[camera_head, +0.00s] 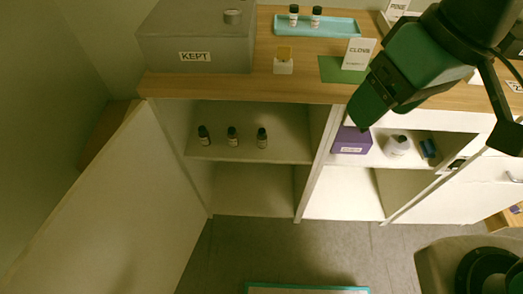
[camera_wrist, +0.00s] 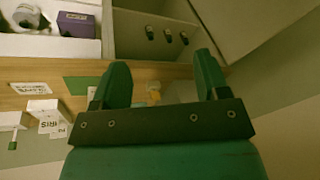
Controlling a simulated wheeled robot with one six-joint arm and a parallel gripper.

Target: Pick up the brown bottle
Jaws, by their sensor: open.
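Three small dark bottles stand upright in a row on the upper shelf of the open cabinet: a left one (camera_head: 204,136), a middle one (camera_head: 232,136) and a right one (camera_head: 262,138). They also show in the wrist view, beyond the fingertips. I cannot tell for sure which bottle is brown. My gripper (camera_head: 366,108) is above the counter's front edge, right of the shelf bottles. In the wrist view my gripper (camera_wrist: 161,76) is open and empty between its fingers.
A grey KEPT box (camera_head: 195,55) sits on the wooden counter (camera_head: 262,85). The cabinet door (camera_head: 110,200) is swung open at left.

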